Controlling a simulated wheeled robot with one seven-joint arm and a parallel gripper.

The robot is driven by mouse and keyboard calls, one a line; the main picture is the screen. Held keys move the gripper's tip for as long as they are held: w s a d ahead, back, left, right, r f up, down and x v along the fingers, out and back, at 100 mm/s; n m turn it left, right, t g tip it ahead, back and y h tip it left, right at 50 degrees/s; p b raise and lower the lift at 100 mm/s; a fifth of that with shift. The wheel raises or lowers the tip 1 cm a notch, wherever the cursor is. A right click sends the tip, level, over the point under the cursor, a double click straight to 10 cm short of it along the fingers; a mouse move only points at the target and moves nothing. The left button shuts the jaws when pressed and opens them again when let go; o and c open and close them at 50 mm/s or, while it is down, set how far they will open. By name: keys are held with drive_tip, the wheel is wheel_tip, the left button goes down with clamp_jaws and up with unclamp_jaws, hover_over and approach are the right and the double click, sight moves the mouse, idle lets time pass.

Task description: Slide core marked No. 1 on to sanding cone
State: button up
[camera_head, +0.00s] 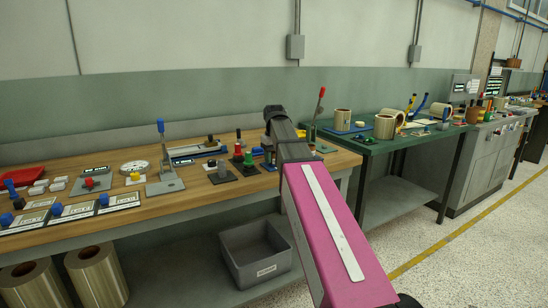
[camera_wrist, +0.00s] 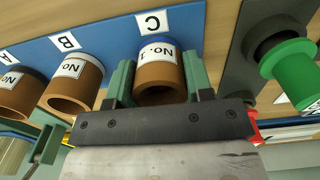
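In the wrist view, the brown core marked No. 1 (camera_wrist: 160,76) lies at label C on a blue board (camera_wrist: 105,30). My gripper (camera_wrist: 157,82) has its two green fingers on either side of this core. The fingers are very close to its sides, and whether they press on it cannot be told. Two other brown cores sit to the left, at label B (camera_wrist: 74,80) and at label A (camera_wrist: 20,92). In the head view, my arm hides my fingertips. I cannot tell which thing is the sanding cone.
A green stepped cylinder (camera_wrist: 290,72) stands to the right in the wrist view. In the head view, the wooden bench (camera_head: 140,190) carries small fixtures and a lever press (camera_head: 163,165). A grey bin (camera_head: 255,252) is under it. A green table (camera_head: 400,145) stands to the right.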

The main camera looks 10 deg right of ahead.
drive_tip(key=shift+r, duration=0.1)
drive_tip(key=shift+r, duration=2.4)
drive_tip(key=o, duration=0.4)
drive_tip(key=c, duration=0.4)
